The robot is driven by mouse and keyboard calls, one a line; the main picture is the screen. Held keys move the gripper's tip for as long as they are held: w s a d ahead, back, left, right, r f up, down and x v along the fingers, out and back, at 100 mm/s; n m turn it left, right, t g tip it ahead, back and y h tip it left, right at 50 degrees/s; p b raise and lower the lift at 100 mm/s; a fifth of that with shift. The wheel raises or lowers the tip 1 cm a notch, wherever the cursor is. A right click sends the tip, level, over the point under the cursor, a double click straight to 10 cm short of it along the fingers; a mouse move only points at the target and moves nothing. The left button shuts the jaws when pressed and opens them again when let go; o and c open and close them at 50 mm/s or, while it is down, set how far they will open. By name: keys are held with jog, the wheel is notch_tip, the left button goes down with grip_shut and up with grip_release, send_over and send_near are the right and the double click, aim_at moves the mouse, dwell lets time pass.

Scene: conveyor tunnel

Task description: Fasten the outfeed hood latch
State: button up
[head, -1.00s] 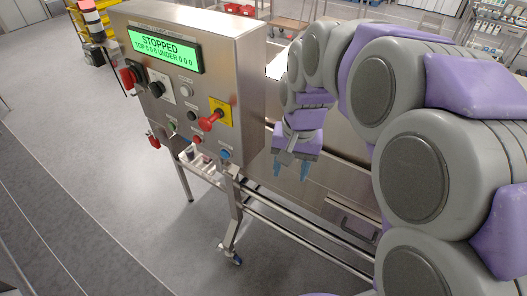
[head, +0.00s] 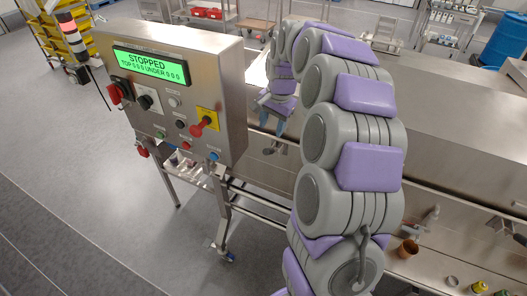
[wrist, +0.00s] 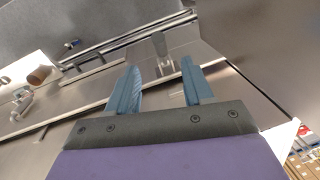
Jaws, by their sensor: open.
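My gripper (head: 274,104) hangs beside the steel hood, just right of the control panel. Its two blue fingers are apart and empty in the wrist view (wrist: 159,74). A small metal latch-like fitting (wrist: 163,50) shows beyond and between the fingertips, apart from them. In the head view a small metal fitting (head: 275,148) lies just below my gripper. Another fitting with a handle (head: 432,214) is farther right on the hood's lower edge, and a similar one shows at left in the wrist view (wrist: 22,98). I cannot tell which is the outfeed latch or whether either is fastened.
The control panel (head: 225,90) reads STOPPED and stands close left of my arm. The long steel hood (head: 460,120) runs to the right. Open floor (head: 110,210) lies at left.

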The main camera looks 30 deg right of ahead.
send_over(269, 149)
jog(key=s, duration=0.1)
notch_tip(269, 149, down, 6)
jog(key=r, duration=0.1)
jog(key=f, duration=0.2)
jog(key=a+f+p, duration=0.1)
jog(key=f, duration=0.2)
jog(key=w+f, duration=0.1)
jog(key=f, duration=0.1)
jog(key=shift+a+f, duration=0.2)
jog(key=shift+a, duration=0.2)
jog(key=shift+d+f, duration=0.3)
jog(key=shift+d, duration=0.55)
jog(key=shift+a, duration=0.55)
jog(key=c, duration=0.5)
jog(key=shift+s+d+r, duration=0.1)
grip_shut()
